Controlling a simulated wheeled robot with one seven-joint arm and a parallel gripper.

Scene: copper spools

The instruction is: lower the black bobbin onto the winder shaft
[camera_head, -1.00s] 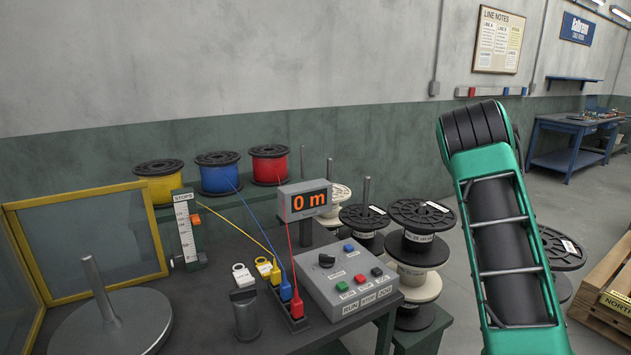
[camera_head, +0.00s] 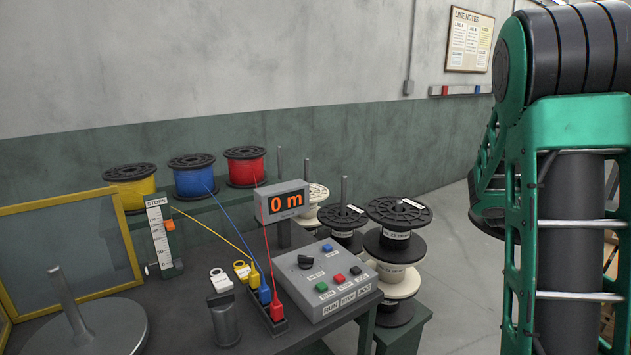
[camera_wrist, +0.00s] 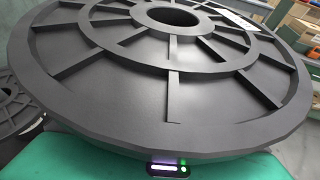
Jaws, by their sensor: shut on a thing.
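The black bobbin (camera_wrist: 200,110) fills most of the wrist view, its ribbed flange and round centre hole (camera_wrist: 158,16) facing up. My gripper (camera_wrist: 165,168) shows only as a green body with a small lit strip at the bottom edge; its fingers are hidden under the flange. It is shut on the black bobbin. In the head view the winder shaft (camera_head: 62,302) is a bare grey rod standing on a round grey plate (camera_head: 105,330) at the lower left. My arm fills the right side there, and the gripper cannot be made out.
A yellow-framed panel (camera_head: 128,235) stands behind the plate. The bench also carries a stop scale (camera_head: 160,240), a control box (camera_head: 330,285) and a 0 m display (camera_head: 284,203). Coloured spools (camera_head: 193,176) stand at the back; black and white spools (camera_head: 398,215) are stacked right of the bench.

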